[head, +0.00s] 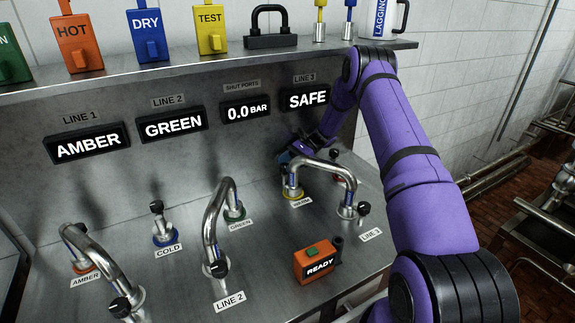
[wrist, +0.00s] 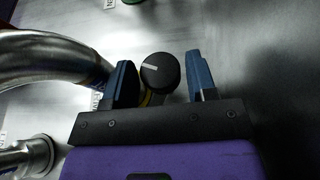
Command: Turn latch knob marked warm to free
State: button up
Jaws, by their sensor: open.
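The warm latch knob (wrist: 160,72) is round and black with a white line on its top, lying nearly level in the wrist view. It sits between the two blue fingers of my open gripper (wrist: 161,80), with a visible gap at the right finger. The left finger is closer to the knob; I cannot tell whether it touches. In the head view, my gripper (head: 288,160) is beside the yellow-ringed warm port (head: 292,193), above its WARM label (head: 301,201), and the knob is hidden there.
The curved steel line 3 pipe (head: 325,168) runs close to my gripper; it also shows left of the fingers in the wrist view (wrist: 50,55). An orange READY box (head: 317,262) stands in front. A shelf (head: 180,67) with coloured tags overhangs behind.

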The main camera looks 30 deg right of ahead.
jog(key=v, duration=1)
jog(key=shift+d+r, duration=0.2)
jog(key=shift+d, duration=0.15)
jog(key=shift+s+t, duration=0.1)
jog(key=shift+t, duration=0.2)
